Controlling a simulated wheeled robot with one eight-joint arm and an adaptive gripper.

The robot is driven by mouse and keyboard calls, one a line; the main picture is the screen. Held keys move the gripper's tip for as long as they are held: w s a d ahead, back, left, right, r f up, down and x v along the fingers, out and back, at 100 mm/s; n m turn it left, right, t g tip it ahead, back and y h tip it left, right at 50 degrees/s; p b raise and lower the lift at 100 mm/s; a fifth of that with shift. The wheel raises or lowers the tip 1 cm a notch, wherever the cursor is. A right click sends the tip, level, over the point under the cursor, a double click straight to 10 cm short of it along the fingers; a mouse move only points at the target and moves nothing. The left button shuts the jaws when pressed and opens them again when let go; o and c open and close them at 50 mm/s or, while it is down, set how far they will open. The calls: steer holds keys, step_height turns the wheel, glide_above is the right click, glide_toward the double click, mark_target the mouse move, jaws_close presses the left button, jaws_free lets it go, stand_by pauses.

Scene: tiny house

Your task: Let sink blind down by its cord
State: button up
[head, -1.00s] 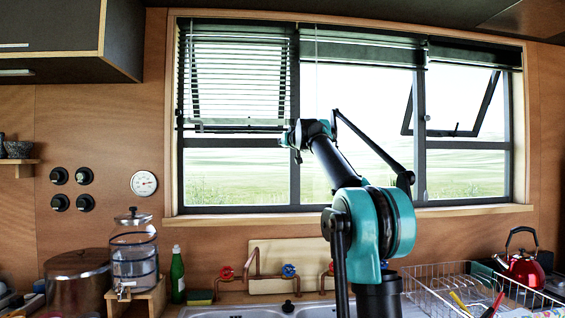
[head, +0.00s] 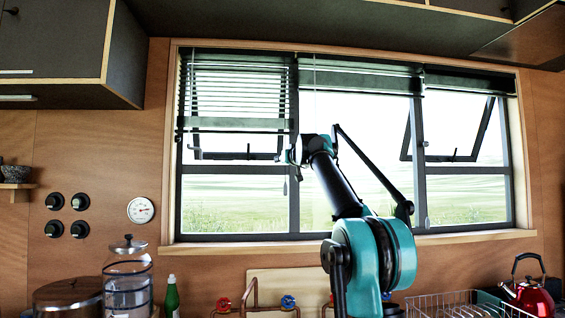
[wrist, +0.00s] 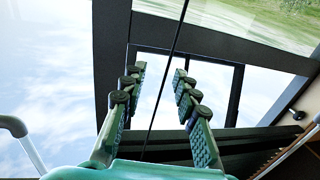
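The left blind (head: 236,88) hangs partway down its window, with its bottom slats bunched at the lower edge. The middle blind (head: 360,76) is gathered at the top. My gripper (head: 290,157) is just below and right of the left blind's bottom edge, small in the head view. In the wrist view my gripper (wrist: 158,85) has its fingers spread, and a thin dark cord (wrist: 167,75) runs through the gap between them. I cannot tell which blind this cord belongs to. A small cord end (head: 285,188) hangs below my gripper.
The right blind (head: 465,80) is gathered above a tilted-open pane (head: 485,130). Dark cabinets (head: 60,50) overhang at upper left. A glass dispenser (head: 127,280), a green bottle (head: 172,297), a dish rack (head: 460,305) and a red kettle (head: 528,293) stand below.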

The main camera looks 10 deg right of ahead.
steer(key=s+d, duration=0.2)
steer(key=s, duration=0.8)
steer(key=shift+s, duration=0.35)
steer(key=shift+d, duration=0.1)
steer(key=n+g+y, duration=0.3)
steer(key=n+y, duration=0.2)
steer(key=y, duration=0.2)
glide_toward(285, 189)
steer(key=x, duration=0.9)
steer(key=r+x, duration=0.1)
steer(key=x, duration=0.4)
steer(key=shift+w+d, duration=0.2)
steer(key=shift+w, duration=0.15)
jaws_close()
